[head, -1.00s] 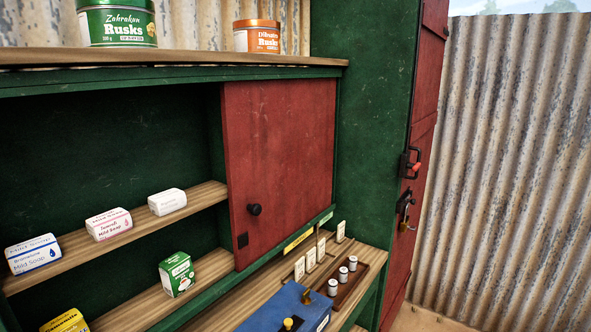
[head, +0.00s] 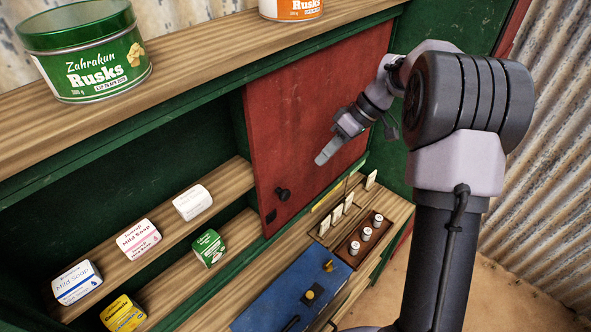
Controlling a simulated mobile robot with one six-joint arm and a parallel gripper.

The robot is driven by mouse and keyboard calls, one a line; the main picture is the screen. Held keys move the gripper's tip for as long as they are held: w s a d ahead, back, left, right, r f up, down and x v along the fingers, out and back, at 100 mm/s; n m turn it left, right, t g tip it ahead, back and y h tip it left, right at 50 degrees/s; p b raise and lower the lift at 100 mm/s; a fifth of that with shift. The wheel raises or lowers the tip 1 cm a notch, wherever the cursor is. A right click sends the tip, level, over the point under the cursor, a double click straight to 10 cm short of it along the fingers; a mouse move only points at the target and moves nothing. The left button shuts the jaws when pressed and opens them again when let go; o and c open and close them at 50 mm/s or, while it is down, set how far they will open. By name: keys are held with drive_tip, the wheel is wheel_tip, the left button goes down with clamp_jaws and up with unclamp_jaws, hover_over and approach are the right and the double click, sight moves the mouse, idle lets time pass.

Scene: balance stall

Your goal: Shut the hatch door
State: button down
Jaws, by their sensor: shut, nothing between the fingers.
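The hatch door (head: 305,110) is a red sliding-style panel in the green cabinet. It covers the right part of the cabinet opening, and the left part stands open. A dark round knob (head: 282,195) sits low on the panel near its left edge. My gripper (head: 322,158) is shut and empty. In the picture it overlaps the panel, up and to the right of the knob. I cannot tell how far it is from the panel's face. My arm hides part of the panel's right side.
Soap boxes (head: 139,239) stand on the open shelves at left. Below the panel, a blue box (head: 291,291) and a wooden tray of small weights (head: 357,249) sit on the counter. A green rusks tin (head: 86,52) and an orange tin (head: 291,8) stand on the top shelf.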

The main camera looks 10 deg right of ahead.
drive_tip(key=s+a+f, duration=0.1)
drive_tip(key=a+f, duration=0.5)
drive_tip(key=shift+s+a+f, duration=0.25)
drive_tip(key=shift+a, duration=0.15)
drive_tip(key=shift+s+a+b, duration=0.1)
drive_tip(key=shift+b, duration=0.2)
